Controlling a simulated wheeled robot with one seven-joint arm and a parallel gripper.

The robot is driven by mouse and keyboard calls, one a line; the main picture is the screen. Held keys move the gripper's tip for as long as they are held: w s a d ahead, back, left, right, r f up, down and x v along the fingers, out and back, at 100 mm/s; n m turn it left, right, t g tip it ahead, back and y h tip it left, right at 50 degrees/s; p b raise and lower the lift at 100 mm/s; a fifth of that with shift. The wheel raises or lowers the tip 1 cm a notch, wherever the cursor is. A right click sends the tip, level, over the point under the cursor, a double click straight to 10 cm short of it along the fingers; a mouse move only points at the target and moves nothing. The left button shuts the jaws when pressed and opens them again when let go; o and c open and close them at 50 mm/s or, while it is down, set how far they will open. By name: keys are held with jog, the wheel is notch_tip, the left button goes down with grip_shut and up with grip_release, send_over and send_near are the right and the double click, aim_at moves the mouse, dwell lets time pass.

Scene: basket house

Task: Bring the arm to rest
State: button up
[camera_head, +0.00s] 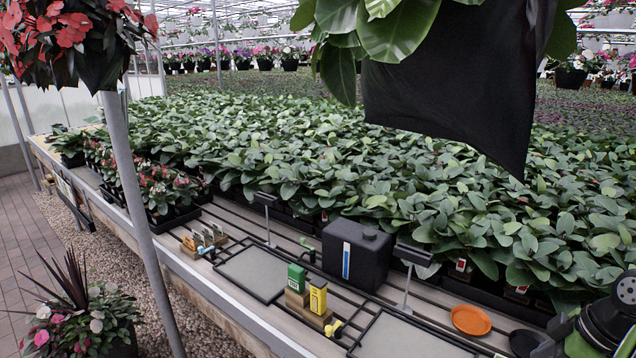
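My gripper is not visible in the head view. A dark rounded part with some green shows at the lower right edge; I cannot tell whether it belongs to my arm. The slatted bench (222,274) runs along the front. An orange saucer (470,320) and a black saucer (525,342) lie to the right.
Dense potted plants (400,165) fill the bench behind. Black trays with grey panels (252,272) lie at the front. Small sign posts (408,280) stand between them. A grey pole (138,220) and a hanging black planter (450,95) are near the camera. A flower pot (120,340) stands lower left.

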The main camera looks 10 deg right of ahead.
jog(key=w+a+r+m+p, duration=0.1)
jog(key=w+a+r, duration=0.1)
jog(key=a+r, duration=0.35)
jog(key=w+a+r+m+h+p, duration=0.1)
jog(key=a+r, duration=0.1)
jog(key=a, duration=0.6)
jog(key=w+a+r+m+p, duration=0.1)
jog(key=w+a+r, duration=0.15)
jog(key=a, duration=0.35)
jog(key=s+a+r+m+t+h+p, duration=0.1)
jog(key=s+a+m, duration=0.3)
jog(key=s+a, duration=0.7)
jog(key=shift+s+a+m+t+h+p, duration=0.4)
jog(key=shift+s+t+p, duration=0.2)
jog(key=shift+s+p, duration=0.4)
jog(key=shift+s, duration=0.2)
